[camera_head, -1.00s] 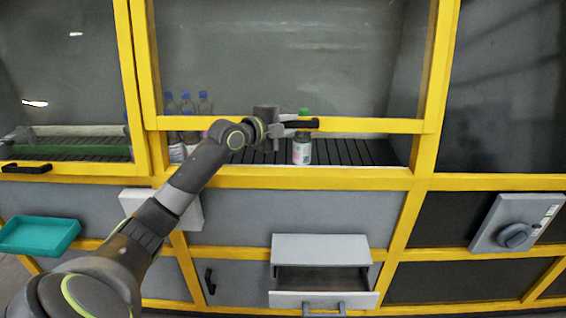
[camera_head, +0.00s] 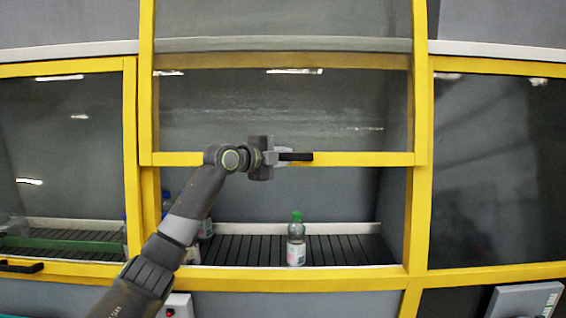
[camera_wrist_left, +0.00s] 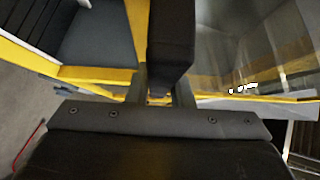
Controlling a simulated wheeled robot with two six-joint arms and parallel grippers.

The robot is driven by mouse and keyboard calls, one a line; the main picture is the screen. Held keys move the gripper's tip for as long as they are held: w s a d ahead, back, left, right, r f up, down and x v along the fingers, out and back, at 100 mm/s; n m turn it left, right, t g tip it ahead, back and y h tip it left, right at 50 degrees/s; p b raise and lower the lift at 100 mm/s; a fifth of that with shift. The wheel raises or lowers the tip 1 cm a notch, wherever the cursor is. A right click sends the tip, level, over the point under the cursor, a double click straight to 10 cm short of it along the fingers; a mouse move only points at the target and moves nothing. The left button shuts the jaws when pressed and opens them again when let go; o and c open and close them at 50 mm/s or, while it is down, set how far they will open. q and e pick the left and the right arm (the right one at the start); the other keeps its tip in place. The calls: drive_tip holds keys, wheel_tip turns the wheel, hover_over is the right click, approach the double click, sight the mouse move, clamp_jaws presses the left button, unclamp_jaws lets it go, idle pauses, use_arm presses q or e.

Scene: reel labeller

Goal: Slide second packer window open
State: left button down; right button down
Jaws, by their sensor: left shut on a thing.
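The second packer window (camera_head: 350,159) is a glass pane in a yellow frame, in the middle of the head view. It is raised well above the sill, with a wide opening below its bottom rail. My left gripper (camera_head: 283,156) is shut on the window's black handle (camera_head: 299,157) at that rail. The left wrist view shows the dark handle (camera_wrist_left: 172,35) between the fingers, with the yellow frame behind it. My right gripper is not in view.
A clear bottle with a green cap (camera_head: 296,240) stands on the black roller conveyor (camera_head: 345,250) inside the opening. Blue-capped bottles are partly hidden behind my left arm. A closed window with a black handle (camera_head: 20,266) is at the left.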

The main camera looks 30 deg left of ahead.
use_arm(q)
drive_tip(key=c, duration=1.3)
unclamp_jaws()
drive_tip(key=shift+s, duration=0.1)
drive_tip(key=shift+s+a+f+b, duration=0.1)
drive_tip(key=shift+s+b, duration=0.1)
drive_tip(key=shift+b, duration=0.1)
drive_tip(key=shift+b+v, duration=4.35)
drive_tip(key=shift+v, duration=4.1)
drive_tip(key=shift+w+a, duration=0.1)
